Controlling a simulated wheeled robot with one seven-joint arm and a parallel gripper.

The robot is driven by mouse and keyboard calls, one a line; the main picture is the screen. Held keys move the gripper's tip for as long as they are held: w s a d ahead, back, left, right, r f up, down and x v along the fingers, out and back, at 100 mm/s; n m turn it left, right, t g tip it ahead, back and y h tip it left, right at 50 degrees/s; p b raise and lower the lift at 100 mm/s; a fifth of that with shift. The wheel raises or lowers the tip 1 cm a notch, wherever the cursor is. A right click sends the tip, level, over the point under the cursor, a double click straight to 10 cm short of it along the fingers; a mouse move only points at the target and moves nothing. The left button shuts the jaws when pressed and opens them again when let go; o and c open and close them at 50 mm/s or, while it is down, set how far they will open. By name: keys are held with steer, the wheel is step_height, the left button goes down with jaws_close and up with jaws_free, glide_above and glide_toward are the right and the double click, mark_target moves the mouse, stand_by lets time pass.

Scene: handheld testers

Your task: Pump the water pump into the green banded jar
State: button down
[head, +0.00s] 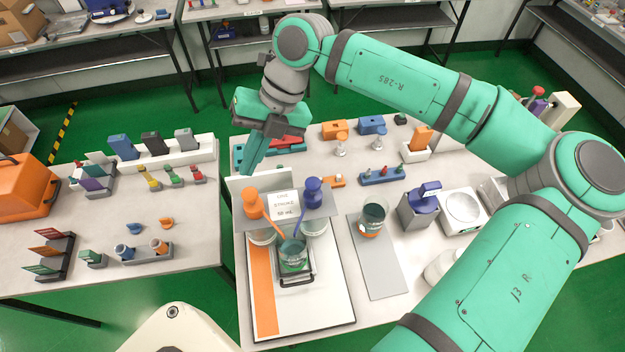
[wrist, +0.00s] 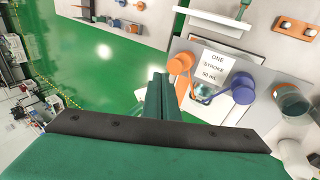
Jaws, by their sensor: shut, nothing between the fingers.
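A blue pump head (head: 313,190) and an orange pump head (head: 252,204) stand on a grey shelf, either side of a sign reading "ONE STROKE 50 mL" (head: 283,205). Their spouts slope towards a glass jar with a green band (head: 293,262), which stands below in front. I see no label naming either pump's liquid. The wrist view shows the blue head (wrist: 243,88) and orange head (wrist: 180,63); the jar is mostly hidden there. My gripper (head: 248,170) is shut and empty, raised behind and left of the orange pump. Its closed fingers show in the wrist view (wrist: 161,82).
A second jar with an orange mark (head: 372,218) stands on a grey mat (head: 378,270) to the right. A white-topped scale (head: 463,208) and a blue device (head: 420,207) stand further right. Coloured testers and blocks crowd the table's back. A gap separates the left table.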

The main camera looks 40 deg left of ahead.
mark_target(313, 180)
steer(key=w+d+m+t+h, duration=0.2)
steer(key=w+d+t+h, duration=0.1)
steer(key=w+d, duration=0.4)
steer(key=w+t, duration=0.1)
steer(key=w, duration=0.2)
steer(key=shift+w+d+r, duration=0.15)
steer(key=shift+d+r, duration=0.05)
steer(key=shift+r, duration=0.2)
steer(key=shift+s+d+f, duration=0.15)
steer(key=shift+f, duration=1.6)
steer(key=shift+s+d+f, duration=0.1)
steer(key=shift+s+f, duration=0.05)
steer(key=shift+f, duration=1.55)
steer(key=shift+f, duration=0.1)
